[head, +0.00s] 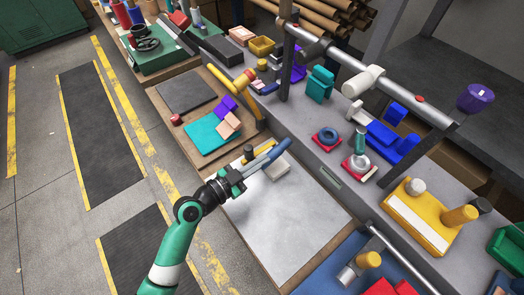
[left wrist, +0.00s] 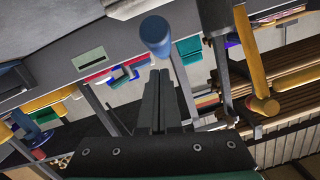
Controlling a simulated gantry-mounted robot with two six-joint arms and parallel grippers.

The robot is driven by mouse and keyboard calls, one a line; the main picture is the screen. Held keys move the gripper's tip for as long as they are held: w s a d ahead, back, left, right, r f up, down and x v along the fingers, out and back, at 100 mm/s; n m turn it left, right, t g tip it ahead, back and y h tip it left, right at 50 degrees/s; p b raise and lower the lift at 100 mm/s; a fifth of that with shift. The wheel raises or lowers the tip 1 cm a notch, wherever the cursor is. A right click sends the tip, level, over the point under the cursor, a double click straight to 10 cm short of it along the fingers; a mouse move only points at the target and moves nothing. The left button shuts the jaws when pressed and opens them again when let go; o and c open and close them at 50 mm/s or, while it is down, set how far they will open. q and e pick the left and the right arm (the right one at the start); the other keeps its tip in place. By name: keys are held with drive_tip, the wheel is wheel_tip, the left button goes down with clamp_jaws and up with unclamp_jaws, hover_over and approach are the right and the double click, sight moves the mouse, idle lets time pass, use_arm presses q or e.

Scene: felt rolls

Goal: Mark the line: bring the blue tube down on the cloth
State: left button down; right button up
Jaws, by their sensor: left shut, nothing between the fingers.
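My left gripper (head: 272,146) reaches in over the pale grey cloth (head: 290,232), near its far edge; its fingers are shut and empty. In the left wrist view the tube's round blue end (left wrist: 156,35) shows just beyond the shut fingertips (left wrist: 160,74). I cannot tell what bears the tube or how far it is above the cloth. My right gripper is not in view.
A light grey block (head: 278,168) and a yellow-and-black piece (head: 248,153) are close to the gripper. A teal felt sheet (head: 203,134) lies beyond. A metal rail (head: 395,92) on posts stands to the right. The near part of the cloth is clear.

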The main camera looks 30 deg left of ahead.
use_arm(q)
drive_tip(key=f+v, duration=0.1)
drive_tip(key=v, duration=0.9)
drive_tip(key=shift+s+r, duration=0.25)
drive_tip(key=shift+s, duration=0.25)
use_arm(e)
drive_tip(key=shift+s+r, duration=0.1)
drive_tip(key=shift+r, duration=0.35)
